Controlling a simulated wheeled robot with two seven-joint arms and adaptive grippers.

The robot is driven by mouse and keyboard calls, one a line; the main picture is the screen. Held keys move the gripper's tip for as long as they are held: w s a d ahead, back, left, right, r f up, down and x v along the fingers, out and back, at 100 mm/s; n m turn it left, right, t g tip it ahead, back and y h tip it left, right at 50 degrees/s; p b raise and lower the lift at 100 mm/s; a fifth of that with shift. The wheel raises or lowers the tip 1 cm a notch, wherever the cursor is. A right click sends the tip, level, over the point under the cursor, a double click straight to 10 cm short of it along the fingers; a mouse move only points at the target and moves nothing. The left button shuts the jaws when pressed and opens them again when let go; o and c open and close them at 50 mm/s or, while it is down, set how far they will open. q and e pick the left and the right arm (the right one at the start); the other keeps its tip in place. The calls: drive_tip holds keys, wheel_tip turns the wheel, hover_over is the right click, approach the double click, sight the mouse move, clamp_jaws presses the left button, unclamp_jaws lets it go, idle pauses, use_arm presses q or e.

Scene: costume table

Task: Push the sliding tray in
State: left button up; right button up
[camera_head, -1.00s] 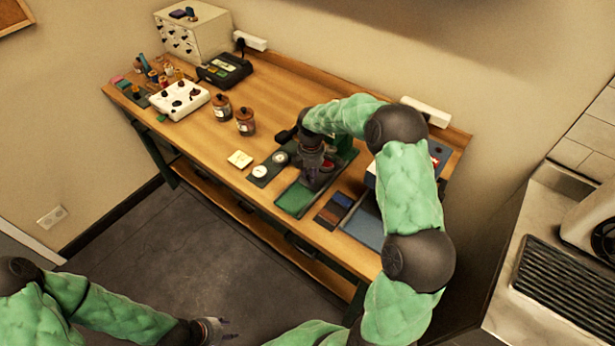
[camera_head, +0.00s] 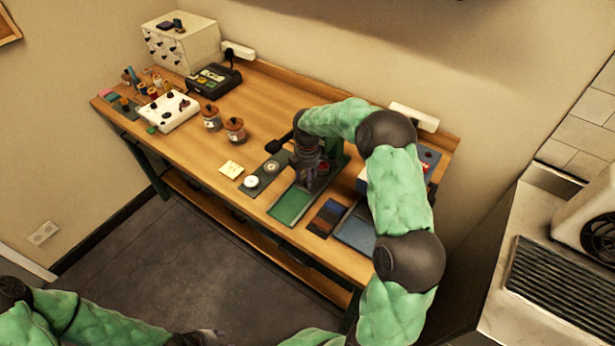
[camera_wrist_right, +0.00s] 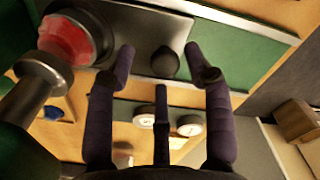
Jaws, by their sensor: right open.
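In the right wrist view the sliding tray (camera_wrist_right: 142,28) is a grey metal plate with a dark round knob (camera_wrist_right: 165,63). A red round die in a dark ring (camera_wrist_right: 75,38) is at the tray's left end. My right gripper (camera_wrist_right: 160,62) is open, its fingers spread on either side of the knob; I cannot tell whether they touch it. My left gripper (camera_head: 207,336) is at the bottom edge, mostly cut off.
Colored swatches (camera_head: 327,216) and a blue-grey tray (camera_head: 356,232) lie right. Two jars (camera_head: 235,130) stand farther left. The table's middle left is clear.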

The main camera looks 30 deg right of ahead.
wheel_tip(320, 180, up, 11)
drive_tip(key=shift+r, duration=0.15)
idle(0.8)
